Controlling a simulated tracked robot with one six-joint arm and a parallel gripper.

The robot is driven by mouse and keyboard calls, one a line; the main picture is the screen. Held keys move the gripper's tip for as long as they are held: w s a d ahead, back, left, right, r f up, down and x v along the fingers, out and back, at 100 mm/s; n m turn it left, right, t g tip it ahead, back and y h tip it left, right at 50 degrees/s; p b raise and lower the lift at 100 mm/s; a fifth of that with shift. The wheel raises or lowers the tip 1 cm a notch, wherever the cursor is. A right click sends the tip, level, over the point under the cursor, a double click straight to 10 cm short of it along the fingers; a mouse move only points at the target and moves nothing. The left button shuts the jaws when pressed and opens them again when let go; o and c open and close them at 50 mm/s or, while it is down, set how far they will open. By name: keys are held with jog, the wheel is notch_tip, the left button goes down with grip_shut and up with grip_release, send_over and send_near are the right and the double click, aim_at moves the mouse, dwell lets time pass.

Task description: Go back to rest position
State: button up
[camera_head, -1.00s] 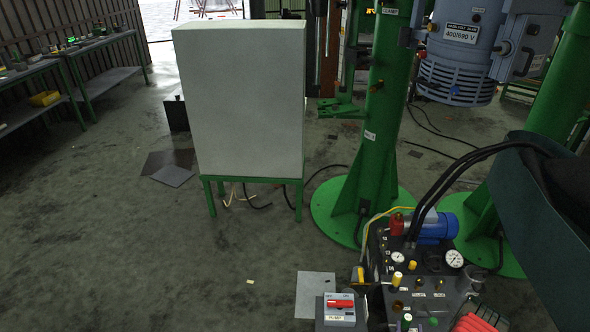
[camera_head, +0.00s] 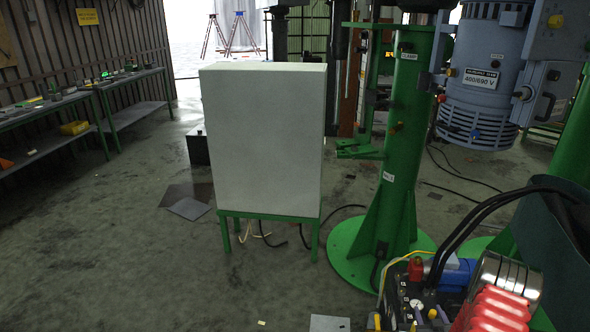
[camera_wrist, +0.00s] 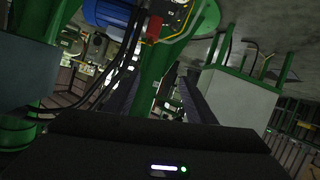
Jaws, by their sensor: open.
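My gripper (camera_wrist: 158,96) shows in the wrist view as two dark fingers standing apart, with nothing visible between them. The wrist view is turned over, with the floor at the top. Beyond the fingers there is a green column (camera_wrist: 155,60). The gripper is not clearly seen in the head view. A red ribbed part with silver rings stands at the lower right there, in front of the hydraulic unit (camera_head: 420,300).
A pale cabinet (camera_head: 265,140) on green legs stands at centre left. The disperser's green column (camera_head: 402,150) and grey-blue motor (camera_head: 480,85) are to its right. Dark hoses (camera_head: 470,220) arch over the hydraulic unit. Workbenches (camera_head: 90,105) line the left wall. Floor at lower left is clear.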

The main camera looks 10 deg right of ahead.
jog(key=w+a+r+g, duration=0.1)
jog(key=w+a+r, duration=0.2)
jog(key=r, duration=0.6)
jog(key=w+a+r+g, duration=0.1)
jog(key=w+a+r, duration=0.3)
jog(key=r, duration=0.5)
jog(key=s+a+r+n+g+y, duration=0.1)
jog(key=s+a+r+g+y, duration=0.15)
jog(key=a+r, duration=1.1)
jog(key=s+a+r, duration=1.2)
jog(key=s, duration=0.1)
jog(key=s+a+g+y, duration=0.1)
jog(key=s+a, duration=0.4)
jog(key=s, duration=0.3)
jog(key=s+a+r+n+g+y, duration=0.1)
jog(key=s+a, duration=0.4)
jog(key=s, duration=0.4)
jog(key=shift+r+g+y, duration=0.3)
jog(key=shift+g+y, duration=0.05)
